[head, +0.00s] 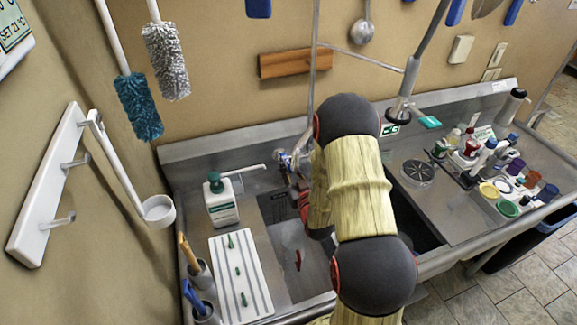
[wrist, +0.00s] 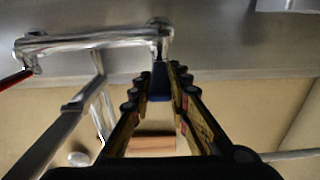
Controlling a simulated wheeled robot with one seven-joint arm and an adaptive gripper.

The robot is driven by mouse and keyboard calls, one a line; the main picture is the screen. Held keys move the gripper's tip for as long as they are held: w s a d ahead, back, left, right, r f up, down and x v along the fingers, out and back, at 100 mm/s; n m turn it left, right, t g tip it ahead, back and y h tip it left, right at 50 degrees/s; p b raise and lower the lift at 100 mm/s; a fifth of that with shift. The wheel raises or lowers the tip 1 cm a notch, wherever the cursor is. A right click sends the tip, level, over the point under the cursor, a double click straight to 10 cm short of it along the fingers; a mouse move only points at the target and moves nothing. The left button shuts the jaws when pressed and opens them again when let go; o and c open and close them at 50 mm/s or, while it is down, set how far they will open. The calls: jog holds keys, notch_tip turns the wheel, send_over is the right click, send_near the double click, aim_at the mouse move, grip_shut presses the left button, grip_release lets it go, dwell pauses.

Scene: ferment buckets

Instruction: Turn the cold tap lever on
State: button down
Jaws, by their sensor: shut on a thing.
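The chrome tap (wrist: 95,42) runs across the upper left of the wrist view, and part of it shows left of my arm in the head view (head: 285,160). The blue cold tap lever (wrist: 160,86) points down from the tap's right end, between my fingers. My gripper (wrist: 162,72) is shut on this lever, with one finger on each side. A red lever (wrist: 14,79) sticks out at the tap's left end. In the head view my arm hides most of the gripper and the cold lever.
A sink basin (head: 283,208) lies below the tap. A white pump bottle (head: 221,203) and a striped board (head: 240,285) stand to the left. Several bottles and coloured cups (head: 506,208) crowd the right counter. A hanging sprayer pipe (head: 410,78) is right of my arm.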

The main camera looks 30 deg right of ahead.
aim_at(280, 155)
jog(key=shift+a, duration=0.15)
jog(key=a+m+g+h+b, duration=0.1)
jog(key=h+b, duration=0.1)
jog(key=w+a+m+g+h+b, duration=0.1)
jog(key=m+h, duration=0.1)
jog(key=h, duration=0.1)
jog(key=shift+w+a+m+b, duration=0.15)
jog(key=shift+a+m+b, duration=0.15)
jog(key=shift+b, duration=0.1)
jog(key=shift+w+a+r+m+g+h+b, duration=0.1)
jog(key=shift+w+a+m+g+h+b, duration=0.15)
jog(key=shift+m+g+h, duration=0.45)
jog(key=shift+w+a+f+m+g+h+b, duration=0.1)
jog(key=shift+w+a+m+g+h+b, duration=0.2)
jog(key=shift+m+g+h, duration=0.4)
jog(key=shift+w+a+r+m+g+h+b, duration=0.1)
jog(key=shift+w+a+m+g+h+b, duration=0.15)
jog(key=shift+m+g+h, duration=0.45)
jog(key=c, duration=1.7)
grip_release()
jog(key=v, duration=1.2)
jog(key=shift+w+a, duration=0.1)
jog(key=shift+w, duration=0.05)
jog(key=shift+c, duration=0.2)
